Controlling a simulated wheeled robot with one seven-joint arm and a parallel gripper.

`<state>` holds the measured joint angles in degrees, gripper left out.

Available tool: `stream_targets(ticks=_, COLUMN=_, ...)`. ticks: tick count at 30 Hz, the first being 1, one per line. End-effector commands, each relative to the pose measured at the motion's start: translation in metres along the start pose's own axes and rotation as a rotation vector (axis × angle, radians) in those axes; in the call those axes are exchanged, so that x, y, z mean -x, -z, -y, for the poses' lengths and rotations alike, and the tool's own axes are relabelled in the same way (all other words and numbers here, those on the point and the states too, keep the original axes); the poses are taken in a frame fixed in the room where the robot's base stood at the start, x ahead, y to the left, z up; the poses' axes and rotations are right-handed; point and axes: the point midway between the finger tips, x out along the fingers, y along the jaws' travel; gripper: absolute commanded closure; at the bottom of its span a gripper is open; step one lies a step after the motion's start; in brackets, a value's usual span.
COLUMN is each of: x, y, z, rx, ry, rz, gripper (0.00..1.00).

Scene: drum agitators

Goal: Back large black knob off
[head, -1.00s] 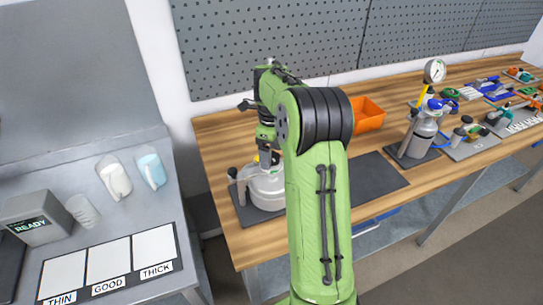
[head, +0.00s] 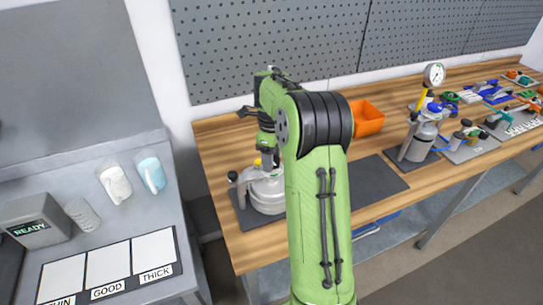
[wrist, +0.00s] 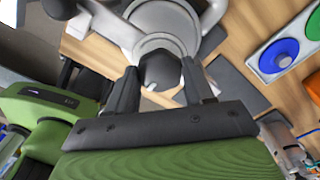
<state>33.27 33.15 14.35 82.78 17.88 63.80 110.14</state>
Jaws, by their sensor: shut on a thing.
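The large black knob (wrist: 160,71) sits between the fingers of my gripper (wrist: 162,83) in the wrist view. The fingers are shut on its two sides. Below it is the round grey lid of the agitator (wrist: 160,25), with grey arms spreading from it. In the head view my gripper (head: 268,158) points down over the grey agitator (head: 267,196), which stands on a dark mat at the left end of the wooden bench. The large knob is hidden there by my gripper. I cannot tell whether the knob is apart from the lid.
An orange bin (head: 367,117) stands behind my arm. A dark mat (head: 372,177) lies bare to the right. A grey cylinder (head: 424,130) with a gauge stands further right. A grey side counter (head: 60,170) with cups is at left. A pegboard (head: 270,45) backs the bench.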

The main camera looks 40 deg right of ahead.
Motion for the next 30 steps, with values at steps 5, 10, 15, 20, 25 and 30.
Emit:
stream_targets(ticks=5, x=0.0009, y=-0.0002, z=0.0001, rx=0.090, ry=0.001, rz=0.000, gripper=0.78)
stream_targets(ticks=10, x=0.0011, y=0.0000, z=0.0002, rx=0.227, ry=0.001, rz=0.000, gripper=0.78)
stream_targets(ticks=15, x=0.0012, y=-0.0002, z=-0.0001, rx=0.389, ry=0.000, rz=0.000, gripper=0.78)
stream_targets(ticks=20, x=0.0012, y=-0.0003, z=-0.0001, rx=0.541, ry=0.000, rz=0.000, gripper=0.78)
stream_targets(ticks=25, x=0.0009, y=-0.0002, z=-0.0001, rx=0.703, ry=0.000, rz=0.000, gripper=0.78)
stream_targets(ticks=30, x=0.0006, y=0.0001, z=-0.0004, rx=0.864, ry=-0.002, rz=0.000, gripper=0.78)
